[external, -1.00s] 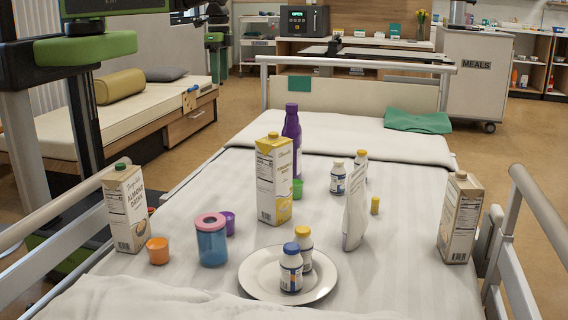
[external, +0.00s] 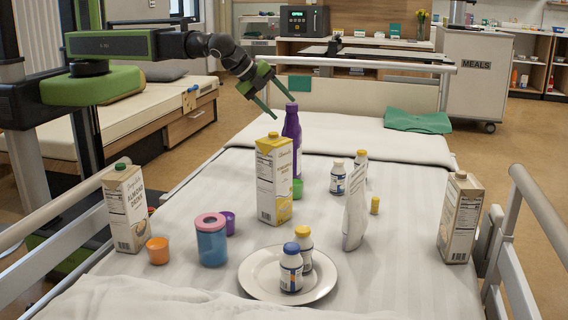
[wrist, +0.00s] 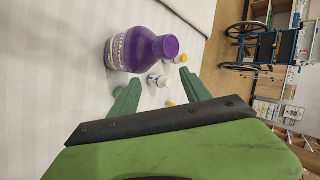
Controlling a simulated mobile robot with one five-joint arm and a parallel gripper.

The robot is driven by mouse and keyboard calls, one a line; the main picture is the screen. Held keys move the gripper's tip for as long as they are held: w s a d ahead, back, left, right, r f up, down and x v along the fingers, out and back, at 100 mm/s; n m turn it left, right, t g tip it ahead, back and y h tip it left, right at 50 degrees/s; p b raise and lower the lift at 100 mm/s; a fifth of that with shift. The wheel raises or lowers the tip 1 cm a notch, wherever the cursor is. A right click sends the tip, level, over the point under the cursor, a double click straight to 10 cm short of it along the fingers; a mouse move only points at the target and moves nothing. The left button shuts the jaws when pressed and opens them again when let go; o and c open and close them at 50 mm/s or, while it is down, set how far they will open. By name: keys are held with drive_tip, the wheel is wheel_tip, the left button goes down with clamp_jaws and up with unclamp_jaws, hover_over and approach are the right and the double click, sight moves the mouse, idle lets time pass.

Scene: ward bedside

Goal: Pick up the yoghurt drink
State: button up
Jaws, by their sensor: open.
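A tall purple bottle (external: 291,135) stands on the bed behind a yellow-and-white carton; I cannot read its label. It shows large in the wrist view (wrist: 120,52), cap towards the camera. Small white bottles with blue labels stand on the bed, one white-capped (external: 338,178) and one yellow-capped (external: 361,156). Two more, one blue-capped (external: 291,270) and one yellow-capped (external: 304,240), stand on a plate. I cannot tell which is the yoghurt drink. My gripper (external: 284,108) is open and empty, pointing down by the purple bottle's top; it also shows in the wrist view (wrist: 158,86).
The yellow-and-white carton (external: 274,185) stands before the purple bottle. Cartons stand at left (external: 124,210) and right (external: 460,218). Cups, a lidded blue tumbler (external: 211,245), a white plate (external: 252,279) and an upright white item (external: 355,215) share the bed. Rails flank it.

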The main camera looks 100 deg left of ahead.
drive_tip(key=w+f+m+b, duration=0.2)
drive_tip(key=w+d+f+m+t+b, duration=0.1)
drive_tip(key=f+m+b, duration=0.1)
drive_tip(key=w+d+f+m+t+b, duration=0.1)
drive_tip(key=w+f+m+b, duration=0.1)
drive_tip(key=shift+w+f+y, duration=0.35)
drive_tip(key=shift+f+y, duration=0.05)
drive_tip(key=m+t+b, duration=0.2)
drive_tip(key=m+b, duration=0.8)
drive_tip(key=b, duration=0.2)
approach(339, 160)
wheel_tip(339, 160, down, 2)
drive_tip(key=w, duration=0.1)
drive_tip(key=w+a+f+b, duration=0.1)
drive_tip(key=w, duration=0.1)
drive_tip(key=w+a+f+m+b, duration=0.1)
drive_tip(key=w, duration=0.1)
drive_tip(key=w+a+f+m+b, duration=0.1)
drive_tip(key=w+a, duration=0.1)
drive_tip(key=w, duration=0.1)
drive_tip(key=shift+f+t+y, duration=0.3)
drive_tip(key=shift+t, duration=0.1)
drive_tip(key=shift+s+r, duration=0.1)
clamp_jaws()
